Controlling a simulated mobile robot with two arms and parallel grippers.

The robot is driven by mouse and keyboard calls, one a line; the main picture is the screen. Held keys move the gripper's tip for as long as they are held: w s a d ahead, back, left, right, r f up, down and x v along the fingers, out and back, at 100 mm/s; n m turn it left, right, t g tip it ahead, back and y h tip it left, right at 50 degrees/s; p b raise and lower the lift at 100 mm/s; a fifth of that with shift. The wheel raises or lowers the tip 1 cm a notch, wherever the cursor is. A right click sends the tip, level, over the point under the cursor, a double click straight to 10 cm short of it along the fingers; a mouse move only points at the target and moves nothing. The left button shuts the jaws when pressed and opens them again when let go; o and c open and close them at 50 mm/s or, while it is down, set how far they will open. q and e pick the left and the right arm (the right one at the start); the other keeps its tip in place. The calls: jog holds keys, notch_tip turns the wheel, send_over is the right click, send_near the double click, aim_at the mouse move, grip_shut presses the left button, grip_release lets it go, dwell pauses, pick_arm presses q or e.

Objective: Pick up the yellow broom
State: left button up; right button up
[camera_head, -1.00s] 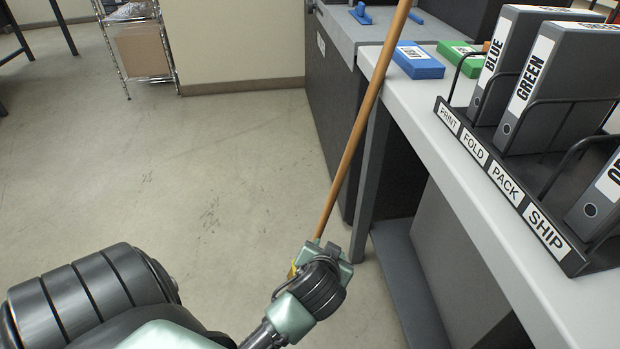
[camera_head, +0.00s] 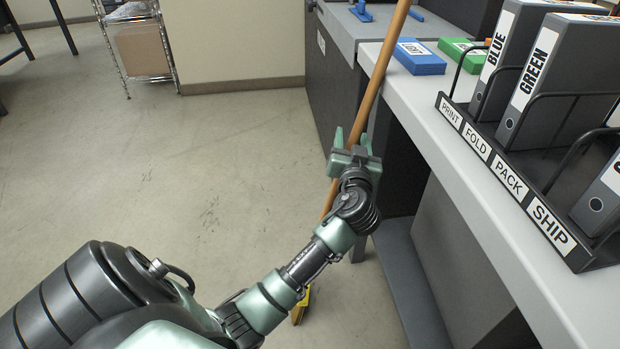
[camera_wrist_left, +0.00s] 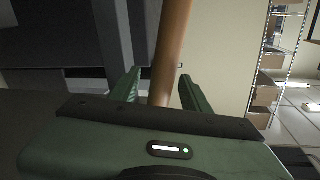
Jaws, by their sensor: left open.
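The broom's wooden handle (camera_head: 372,88) leans against the edge of the grey-topped worktable. Its yellow head (camera_head: 300,306) shows on the floor, partly hidden behind my left arm. My left gripper (camera_head: 351,138) is open at the handle, with a finger on each side of it. In the left wrist view the handle (camera_wrist_left: 172,50) runs between the two green fingers of the left gripper (camera_wrist_left: 160,90), with gaps on both sides. My right gripper is not in view.
The worktable (camera_head: 455,190) runs along the right with a binder rack (camera_head: 505,172), a blue block (camera_head: 418,66) and a green block (camera_head: 458,52). A wire shelf (camera_head: 140,45) stands at the back left. The floor (camera_head: 180,190) at left is clear.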

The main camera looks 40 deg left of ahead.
pick_arm(q)
jog(key=shift+w+a, duration=0.35)
jog(key=shift+w, duration=0.1)
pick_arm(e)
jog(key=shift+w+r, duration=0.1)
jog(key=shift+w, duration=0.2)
pick_arm(q)
jog(key=shift+r, duration=0.1)
grip_shut()
